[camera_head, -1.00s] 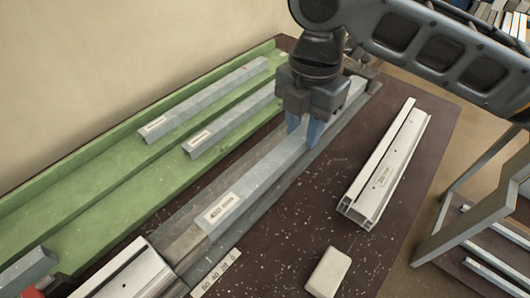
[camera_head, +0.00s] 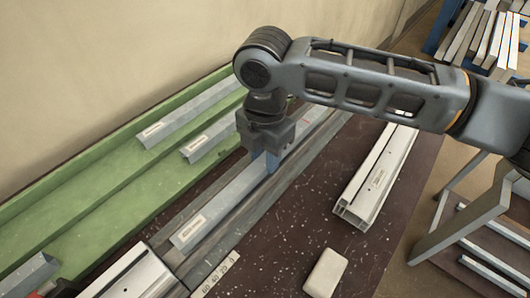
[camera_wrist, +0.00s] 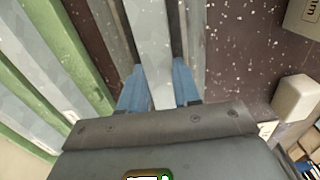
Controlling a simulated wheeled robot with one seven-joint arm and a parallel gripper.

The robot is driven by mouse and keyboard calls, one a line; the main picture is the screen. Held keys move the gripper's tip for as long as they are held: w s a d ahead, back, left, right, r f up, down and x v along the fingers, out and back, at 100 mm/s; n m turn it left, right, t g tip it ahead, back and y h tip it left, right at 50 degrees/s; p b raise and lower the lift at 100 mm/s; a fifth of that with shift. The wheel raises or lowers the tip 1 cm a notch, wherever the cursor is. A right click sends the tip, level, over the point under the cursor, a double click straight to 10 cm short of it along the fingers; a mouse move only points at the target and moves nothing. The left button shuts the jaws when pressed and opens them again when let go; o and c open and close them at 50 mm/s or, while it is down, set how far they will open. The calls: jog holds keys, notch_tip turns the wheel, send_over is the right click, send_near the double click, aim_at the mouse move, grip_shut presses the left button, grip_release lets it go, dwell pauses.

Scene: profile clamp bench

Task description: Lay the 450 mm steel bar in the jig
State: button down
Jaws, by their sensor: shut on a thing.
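The steel bar (camera_head: 232,193) is long and grey with a white label near its close end; the label is too small to read surely. My gripper (camera_head: 268,163) is shut on it, its blue fingers on either side about midway along. The wrist view shows the bar (camera_wrist: 152,45) between the fingertips (camera_wrist: 160,92). The bar lies along the grey jig (camera_head: 232,224), lengthwise over its channel; I cannot tell whether it rests on the bottom or is just above. A scale strip (camera_head: 216,272) is at the jig's close end. My gripper hides part of the bar.
A green tray (camera_head: 85,200) along the wall holds several shorter grey bars (camera_head: 185,113). A white profile (camera_head: 378,178) lies on the dark bench to the right, with a pale block (camera_head: 325,272) closer. Another white profile (camera_head: 130,275) is at the bottom left. A rack (camera_head: 470,210) stands right.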

jog(key=shift+f, duration=0.4)
jog(key=shift+d+f, duration=0.1)
jog(key=shift+f, duration=0.1)
jog(key=c, duration=0.9)
grip_release()
jog(key=shift+s+f, duration=0.1)
jog(key=shift+f, duration=0.05)
jog(key=shift+c, duration=0.2)
jog(key=shift+o, duration=0.6)
notch_tip(320, 180, up, 14)
jog(key=shift+f+b, duration=0.2)
jog(key=shift+b, duration=0.2)
